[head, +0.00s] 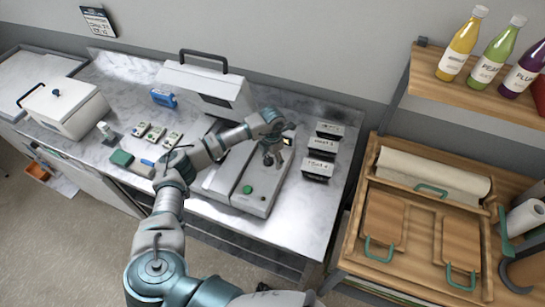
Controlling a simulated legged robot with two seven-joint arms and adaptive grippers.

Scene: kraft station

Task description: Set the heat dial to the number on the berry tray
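A light grey machine (225,186) stands on the marble counter, with a round green button (247,189) on its front and its lid raised behind. My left gripper (271,153) reaches over its right rear part, pointing down. The fingers are small and dark here, and I cannot tell whether they are open or shut. The heat dial is not clearly visible; my gripper and wrist cover that area. Three dark trays with white labels stand to the right: a back one (330,128), a middle one (323,145) and a front one (318,168). Their lettering is too small to read. My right gripper is not in view.
A white lidded box (61,104), a blue object (163,97), a green block (122,158) and several small cards or trays lie to the left. A wooden cart (415,205) and a bottle shelf (490,92) stand to the right. Marble (290,228) before the machine is bare.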

